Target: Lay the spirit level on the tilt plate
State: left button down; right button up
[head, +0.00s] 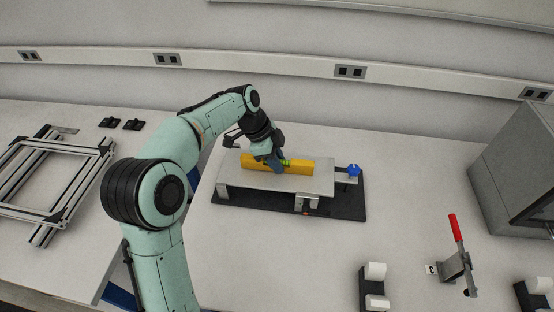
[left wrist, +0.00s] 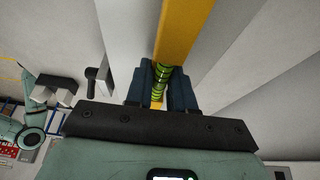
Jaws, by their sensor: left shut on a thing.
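The yellow spirit level (head: 299,166) with a green vial lies along the top of the grey tilt plate (head: 310,184) in the head view, near its back edge. From here I cannot tell whether it rests on the plate or hangs just above it. My left gripper (head: 273,161) is shut around the middle of the level from above. In the left wrist view the level (left wrist: 183,30) runs up between the two dark fingers (left wrist: 162,88), with the green vial (left wrist: 159,84) between them. The right gripper does not show.
The tilt plate stands on a black base (head: 345,205) with a blue knob (head: 354,170) at its right. An aluminium frame (head: 50,185) lies at the left. A red-handled clamp (head: 456,230) and a grey box (head: 515,165) stand at the right.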

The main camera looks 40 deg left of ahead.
pick_arm(q)
jog(key=c, duration=0.9)
grip_release()
jog(key=p+v, duration=0.2)
jog(key=v, duration=1.1)
jog(key=shift+a+r, duration=0.15)
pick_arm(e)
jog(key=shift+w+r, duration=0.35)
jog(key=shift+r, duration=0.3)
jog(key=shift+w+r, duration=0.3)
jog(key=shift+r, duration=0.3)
